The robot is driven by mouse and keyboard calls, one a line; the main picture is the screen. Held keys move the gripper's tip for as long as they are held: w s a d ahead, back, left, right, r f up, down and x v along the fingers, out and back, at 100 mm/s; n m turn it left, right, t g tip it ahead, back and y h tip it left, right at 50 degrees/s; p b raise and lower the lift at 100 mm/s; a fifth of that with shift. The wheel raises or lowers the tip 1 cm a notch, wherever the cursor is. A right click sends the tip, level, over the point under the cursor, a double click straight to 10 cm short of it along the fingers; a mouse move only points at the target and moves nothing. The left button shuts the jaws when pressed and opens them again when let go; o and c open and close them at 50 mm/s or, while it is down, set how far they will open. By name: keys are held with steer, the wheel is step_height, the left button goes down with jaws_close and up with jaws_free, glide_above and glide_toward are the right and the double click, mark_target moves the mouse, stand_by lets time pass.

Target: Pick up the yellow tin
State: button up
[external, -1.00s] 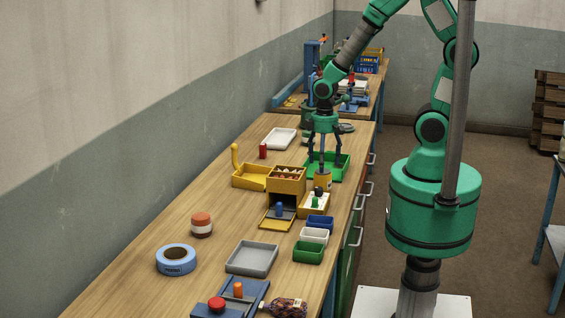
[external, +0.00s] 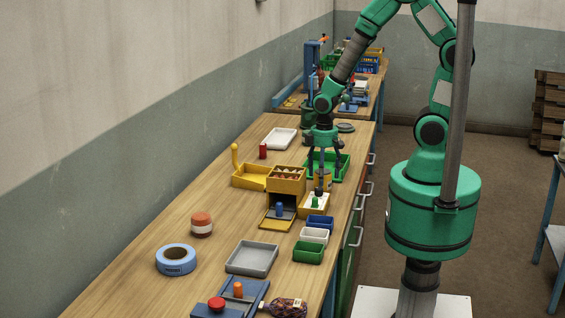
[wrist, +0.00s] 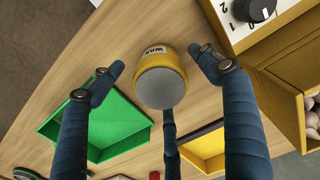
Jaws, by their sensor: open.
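The yellow tin (external: 327,181) stands upright on the wooden bench, partly behind one of my fingers in the external view. In the wrist view the tin (wrist: 155,53) shows its grey top and a label reading "WAX". My gripper (external: 322,172) is open, pointing down over the tin. In the wrist view, my gripper's (wrist: 158,68) dark blue fingers are spread around the tin, left, right and below in the picture. Gaps show between the left and right fingertips and the tin. Whether the third finger touches it I cannot tell.
A green tray (external: 345,166) lies just behind the tin, and a yellow box (external: 286,186) with round items stands to its left.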

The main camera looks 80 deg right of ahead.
steer(key=shift+f, duration=0.2)
stand_by(0.4)
steer(key=c, duration=1.6)
steer(key=shift+c, duration=0.2)
steer(key=shift+r, duration=0.1)
steer(key=shift+r, duration=0.75)
step_height(320, 180, up, 2)
steer(key=shift+r+p, duration=0.1)
steer(key=shift+p, duration=0.35)
steer(key=s+a+r+p, duration=0.1)
steer(key=s, duration=1.5)
steer(key=shift+a, duration=0.15)
steer(key=shift+r, duration=0.1)
